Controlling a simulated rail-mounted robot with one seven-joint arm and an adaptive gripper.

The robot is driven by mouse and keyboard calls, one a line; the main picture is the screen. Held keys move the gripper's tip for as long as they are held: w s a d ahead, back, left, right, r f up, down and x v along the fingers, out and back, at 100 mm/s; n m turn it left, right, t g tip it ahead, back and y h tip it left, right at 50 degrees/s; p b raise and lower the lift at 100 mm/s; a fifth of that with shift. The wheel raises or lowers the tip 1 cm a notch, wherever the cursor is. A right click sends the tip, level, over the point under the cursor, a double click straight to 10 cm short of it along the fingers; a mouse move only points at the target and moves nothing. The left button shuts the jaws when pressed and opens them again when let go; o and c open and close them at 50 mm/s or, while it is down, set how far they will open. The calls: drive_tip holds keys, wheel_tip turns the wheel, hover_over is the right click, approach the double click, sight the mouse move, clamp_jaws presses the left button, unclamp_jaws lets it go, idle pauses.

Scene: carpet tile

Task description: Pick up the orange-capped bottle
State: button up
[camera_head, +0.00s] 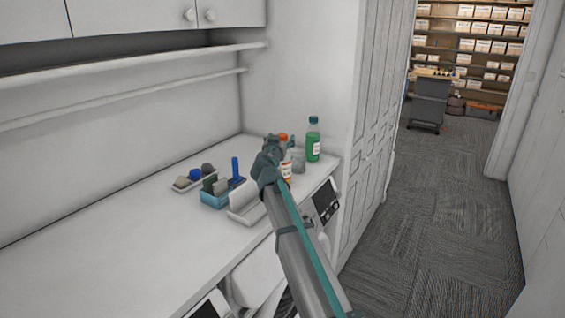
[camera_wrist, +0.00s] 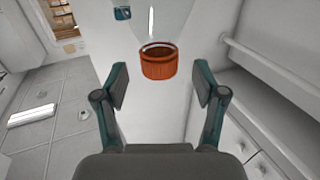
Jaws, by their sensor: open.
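The orange-capped bottle (camera_head: 288,170) stands on the white counter near its far right end. Its orange cap (camera_head: 282,137) shows above my gripper, and my arm hides part of its body in the head view. In the wrist view, the orange cap (camera_wrist: 158,66) is ahead of the fingers, roughly centred between them. My gripper (camera_wrist: 161,82) is open and empty, with one finger to each side of the cap's line. In the head view, my gripper (camera_head: 272,152) overlaps the bottle's left side; whether it touches is not clear.
A green bottle with a blue cap (camera_head: 313,142) and a clear jar (camera_head: 298,160) stand close to the right. A blue caddy (camera_head: 214,196), a white tray-like item (camera_head: 246,204) and a small tray (camera_head: 186,186) are to the left. The counter's (camera_head: 95,255) near left is clear.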

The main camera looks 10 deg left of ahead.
sight(283, 134)
drive_tip(key=w, duration=0.3)
drive_tip(key=shift+d+p, duration=0.15)
drive_tip(key=shift+p, duration=0.25)
drive_tip(key=shift+s, duration=0.1)
clamp_jaws()
